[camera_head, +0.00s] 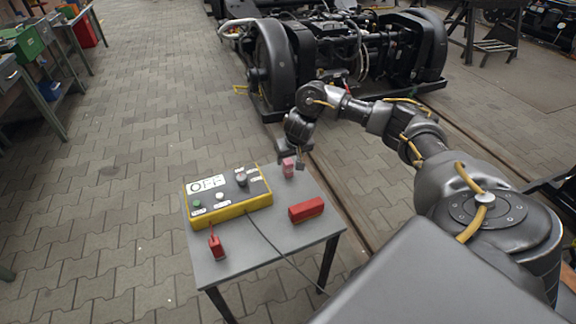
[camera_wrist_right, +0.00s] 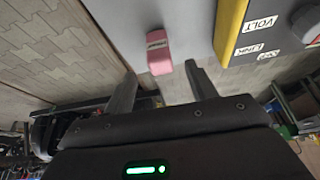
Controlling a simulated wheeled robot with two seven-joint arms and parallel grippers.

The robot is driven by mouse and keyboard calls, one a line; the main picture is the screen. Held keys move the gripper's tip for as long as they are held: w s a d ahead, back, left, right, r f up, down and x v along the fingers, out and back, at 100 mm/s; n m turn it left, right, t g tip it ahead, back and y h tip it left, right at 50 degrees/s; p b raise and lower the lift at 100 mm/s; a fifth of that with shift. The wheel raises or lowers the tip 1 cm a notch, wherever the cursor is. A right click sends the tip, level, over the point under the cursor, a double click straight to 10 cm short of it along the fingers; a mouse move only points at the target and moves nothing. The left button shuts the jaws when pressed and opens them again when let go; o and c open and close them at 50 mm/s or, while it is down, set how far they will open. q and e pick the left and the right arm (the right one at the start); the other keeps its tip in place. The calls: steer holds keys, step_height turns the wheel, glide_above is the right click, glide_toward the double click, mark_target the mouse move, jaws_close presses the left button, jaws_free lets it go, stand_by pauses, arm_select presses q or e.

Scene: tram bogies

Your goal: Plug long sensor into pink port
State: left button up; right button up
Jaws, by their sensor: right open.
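A small pink block (camera_head: 288,168) stands at the far edge of the grey table. In the right wrist view the pink block (camera_wrist_right: 159,52) has a white label and lies just beyond the fingertips, roughly between them. My right gripper (camera_head: 292,160) is open and empty, right at the pink block. Its two fingers show in the right wrist view (camera_wrist_right: 160,78), apart from the block. A red upright piece (camera_head: 217,246) stands at the near left of the table. A longer red block (camera_head: 306,209) lies at the right. Which piece is the long sensor I cannot tell. My left gripper is out of view.
A yellow and grey control box (camera_head: 229,196) with knobs and labels takes up the table's middle left. A black cable runs from it over the table (camera_head: 270,262). A bogie (camera_head: 340,50) stands behind. Workbenches (camera_head: 30,55) are at the far left.

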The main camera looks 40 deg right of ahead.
mark_target(288, 162)
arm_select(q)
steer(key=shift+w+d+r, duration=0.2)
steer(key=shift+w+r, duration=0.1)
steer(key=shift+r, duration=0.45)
arm_select(e)
steer(key=shift+x, duration=0.8)
steer(key=shift+f, duration=0.25)
steer(key=b+x, duration=0.2)
steer(key=x, duration=0.3)
steer(key=shift+w+r, duration=0.1)
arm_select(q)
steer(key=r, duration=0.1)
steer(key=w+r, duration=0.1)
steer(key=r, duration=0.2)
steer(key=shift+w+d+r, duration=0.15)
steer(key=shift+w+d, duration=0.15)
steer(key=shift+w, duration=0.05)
arm_select(e)
steer(key=c, duration=1)
